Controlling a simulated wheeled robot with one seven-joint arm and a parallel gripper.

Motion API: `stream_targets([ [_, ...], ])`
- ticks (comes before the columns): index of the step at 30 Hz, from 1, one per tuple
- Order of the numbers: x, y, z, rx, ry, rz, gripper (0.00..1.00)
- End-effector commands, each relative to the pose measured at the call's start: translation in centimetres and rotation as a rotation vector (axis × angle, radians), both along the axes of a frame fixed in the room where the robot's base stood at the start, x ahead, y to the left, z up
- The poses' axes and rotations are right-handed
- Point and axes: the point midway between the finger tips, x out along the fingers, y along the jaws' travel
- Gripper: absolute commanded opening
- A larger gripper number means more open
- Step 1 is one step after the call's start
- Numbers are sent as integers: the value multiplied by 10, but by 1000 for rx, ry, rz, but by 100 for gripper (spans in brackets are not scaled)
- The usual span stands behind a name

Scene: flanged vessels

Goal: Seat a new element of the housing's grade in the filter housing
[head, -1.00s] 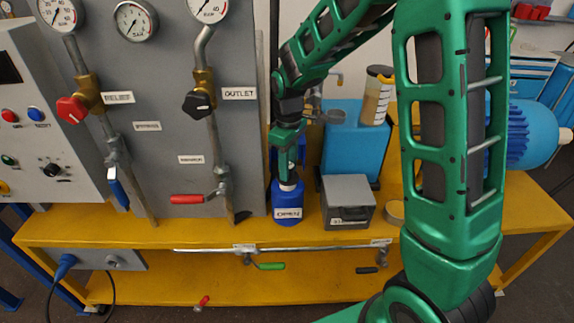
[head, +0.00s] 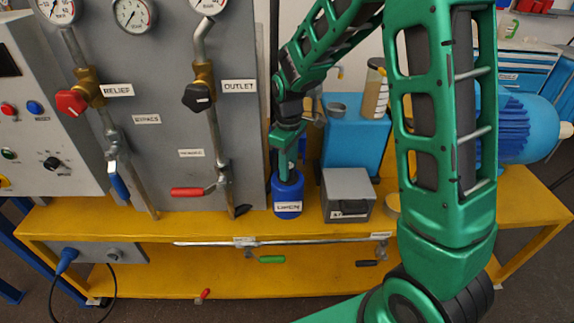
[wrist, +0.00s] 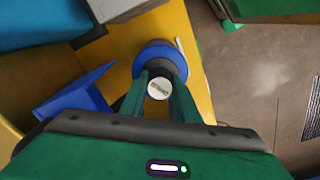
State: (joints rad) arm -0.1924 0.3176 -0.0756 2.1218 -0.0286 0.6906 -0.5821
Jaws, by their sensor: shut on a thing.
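The filter housing (head: 287,198) is a blue open-topped cup labelled OPEN, standing on the yellow bench just left of the grey box. My gripper (head: 287,177) points down into the housing's mouth. It is shut on the filter element, whose round white end (wrist: 159,88) shows between the fingers in the wrist view, with small marking I cannot read. The element's body is hidden by the fingers and the housing wall. I cannot tell whether its bottom touches the housing floor.
A grey box (head: 348,192) stands close right of the housing, with a blue tank (head: 354,142) behind. A blue bracket-like part (wrist: 78,95) is beside my gripper. A valve with a red handle (head: 187,191) is to the left. The yellow bench (head: 100,222) has bare front room.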

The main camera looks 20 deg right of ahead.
Motion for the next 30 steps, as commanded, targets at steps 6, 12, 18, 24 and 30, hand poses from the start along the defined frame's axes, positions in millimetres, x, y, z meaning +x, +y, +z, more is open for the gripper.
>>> stream_targets([
  [6, 0, 0, 0, 0, 0, 0, 51],
  [12, 0, 0, 0, 0, 0, 0, 51],
  [18, 2, 0, 19, 1, -4, 0, 51],
  [24, 2, 0, 56, 1, -6, 0, 51],
  [30, 2, 0, 89, 1, -2, -1, 51],
])
